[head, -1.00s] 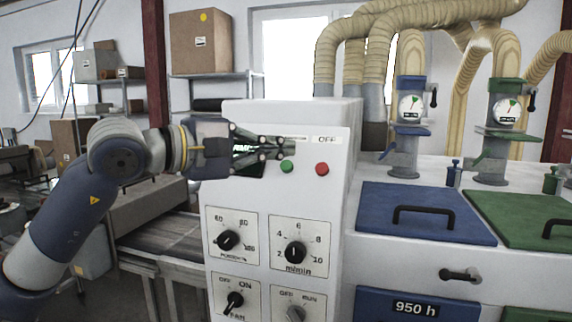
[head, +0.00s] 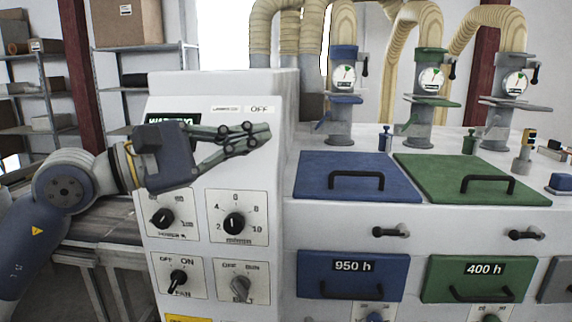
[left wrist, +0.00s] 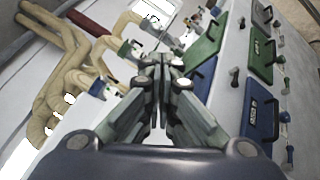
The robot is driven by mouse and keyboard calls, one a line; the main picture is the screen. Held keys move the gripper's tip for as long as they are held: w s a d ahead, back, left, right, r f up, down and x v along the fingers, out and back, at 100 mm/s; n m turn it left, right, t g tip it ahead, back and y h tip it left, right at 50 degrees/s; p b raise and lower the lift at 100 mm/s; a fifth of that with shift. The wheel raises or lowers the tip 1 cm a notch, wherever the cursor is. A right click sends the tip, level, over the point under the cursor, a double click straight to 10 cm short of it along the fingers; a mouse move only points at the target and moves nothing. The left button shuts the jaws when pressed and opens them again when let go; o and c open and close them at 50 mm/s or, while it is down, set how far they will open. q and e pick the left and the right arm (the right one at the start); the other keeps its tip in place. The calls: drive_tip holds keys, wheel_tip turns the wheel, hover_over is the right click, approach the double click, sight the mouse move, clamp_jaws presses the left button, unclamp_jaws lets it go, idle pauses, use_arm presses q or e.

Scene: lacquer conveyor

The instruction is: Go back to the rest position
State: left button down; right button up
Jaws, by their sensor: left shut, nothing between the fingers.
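My left gripper (head: 262,133) is in front of the upper part of the white control panel (head: 215,85) in the head view, pointing right. Its fingers are together with nothing between them, and they also show shut in the left wrist view (left wrist: 160,75). The gripper body hides part of the dark display and the buttons below the OFF label. My left arm comes in from the left edge. My right gripper is not in view.
The panel has several dials (head: 234,223) below the gripper. To the right are a blue lid (head: 340,190) and a green lid (head: 440,165) with black handles, and gauges under beige hoses (head: 425,25). Shelves (head: 45,100) stand at the back left. A conveyor (head: 100,225) lies behind my arm.

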use_arm(q)
drive_tip(key=a+f+m+t+y, duration=0.3)
drive_tip(key=a+f+m+y, duration=0.25)
drive_tip(key=f+m, duration=0.35)
drive_tip(key=a+f+m+t+y, duration=0.2)
drive_tip(key=a+f+m+y, duration=0.4)
drive_tip(key=f, duration=0.5)
drive_tip(key=a+f+m+t+y, duration=0.35)
drive_tip(key=f+m+y, duration=0.4)
drive_tip(key=f, duration=0.35)
drive_tip(key=s+f+n+g, duration=0.2)
drive_tip(key=s+f+g, duration=0.2)
drive_tip(key=f, duration=0.4)
drive_tip(key=s+f+n+g, duration=0.3)
drive_tip(key=s+f, duration=0.1)
drive_tip(key=f, duration=0.4)
drive_tip(key=s+d+f+n+g+h, duration=0.2)
drive_tip(key=s+f+g, duration=0.3)
drive_tip(key=s, duration=0.4)
drive_tip(key=s+d+f+n+g+h, duration=0.1)
drive_tip(key=s+f+g, duration=0.2)
drive_tip(key=s+f, duration=0.55)
wheel_tip(320, 180, down, 23)
drive_tip(key=s+g, duration=0.1)
drive_tip(key=s, duration=0.1)
drive_tip(key=s+a+f+g, duration=0.1)
drive_tip(key=s+a+f, duration=0.1)
drive_tip(key=s+f, duration=1.5)
drive_tip(key=shift+s+a+f, duration=0.25)
drive_tip(key=shift+a, duration=0.1)
